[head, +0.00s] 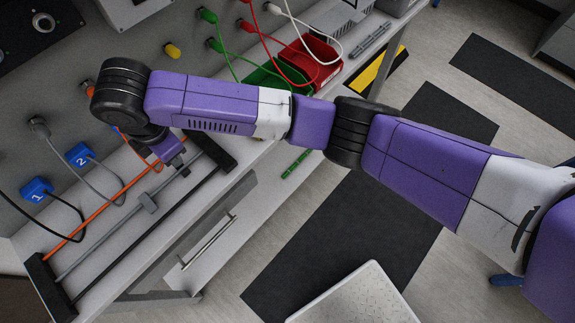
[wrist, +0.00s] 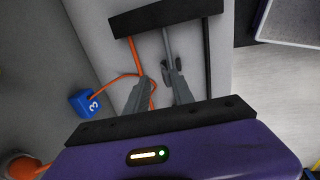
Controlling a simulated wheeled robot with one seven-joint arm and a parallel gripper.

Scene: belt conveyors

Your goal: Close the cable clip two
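A blue block marked 2 (head: 80,155) is on the back wall, with a grey cable leading down from it. A grey cable (head: 105,235) runs between two black end bars, flanked by an orange and a black one.
A blue block marked 1 (head: 36,190) is on the wall; one marked 3 (wrist: 85,102) shows in the wrist view. The right end bar (head: 212,150) is close to my gripper. Green (head: 270,82) and red (head: 315,60) bins stand farther along the bench.

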